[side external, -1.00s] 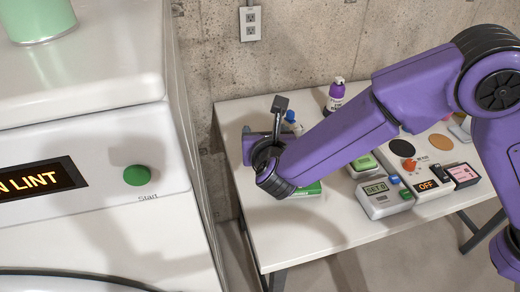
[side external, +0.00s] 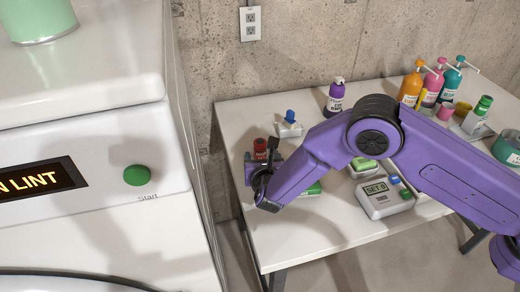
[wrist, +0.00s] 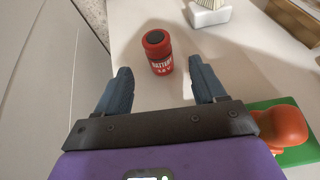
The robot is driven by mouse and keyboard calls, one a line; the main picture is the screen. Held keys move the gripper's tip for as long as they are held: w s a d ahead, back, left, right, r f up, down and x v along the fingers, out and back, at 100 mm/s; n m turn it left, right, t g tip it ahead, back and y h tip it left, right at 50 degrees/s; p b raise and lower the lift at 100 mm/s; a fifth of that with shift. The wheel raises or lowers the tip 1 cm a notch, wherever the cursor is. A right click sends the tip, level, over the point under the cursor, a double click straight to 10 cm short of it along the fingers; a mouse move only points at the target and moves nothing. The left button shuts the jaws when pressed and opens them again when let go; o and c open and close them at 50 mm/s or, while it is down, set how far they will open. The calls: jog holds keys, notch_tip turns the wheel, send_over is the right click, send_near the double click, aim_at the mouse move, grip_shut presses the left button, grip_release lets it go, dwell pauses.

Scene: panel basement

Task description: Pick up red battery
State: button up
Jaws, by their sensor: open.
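The red battery (wrist: 160,60) stands upright on the white table in the wrist view, with a dark round top and white lettering. In the side view the red battery (side external: 260,145) shows just behind my gripper (side external: 266,165). In the wrist view my gripper (wrist: 160,90) is open and empty. Its two blue-grey fingers are spread to the left and right, and the battery stands ahead of the gap, roughly centred. In the side view the arm's wrist hides much of the gripper.
A white holder with a blue top (side external: 289,126) stands behind the battery. A SET device (side external: 384,197) and several bottles (side external: 411,84) are farther right. The washer (side external: 90,150) stands left.

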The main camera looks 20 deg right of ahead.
aim_at(259, 147)
jog(key=shift+x, duration=4.85)
jog(key=shift+a+f, duration=0.1)
jog(key=shift+f, duration=0.05)
jog(key=c, duration=1.2)
